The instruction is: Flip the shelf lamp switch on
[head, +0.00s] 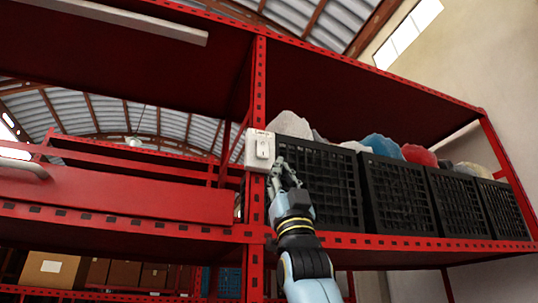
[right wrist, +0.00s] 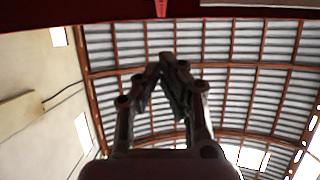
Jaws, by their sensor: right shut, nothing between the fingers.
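The white lamp switch (head: 261,149) is a box with a rocker, fixed on the red shelf post. My right gripper (head: 281,165) is shut and empty, just to the right of the switch's lower part and close to it. I cannot tell whether it touches the switch. The right wrist view shows the shut fingers (right wrist: 167,58) pointing up, with the roof behind and no switch in sight. A pale lamp bar (head: 130,17) runs under the top shelf at upper left. My left gripper is not in view.
Black crates (head: 400,195) with coloured bundles stand on the shelf right of the post (head: 257,90). A red beam (head: 110,195) lies on the left shelf. Cardboard boxes (head: 55,270) are lower left. Another red shelf edge (right wrist: 160,8) crosses the top of the wrist view.

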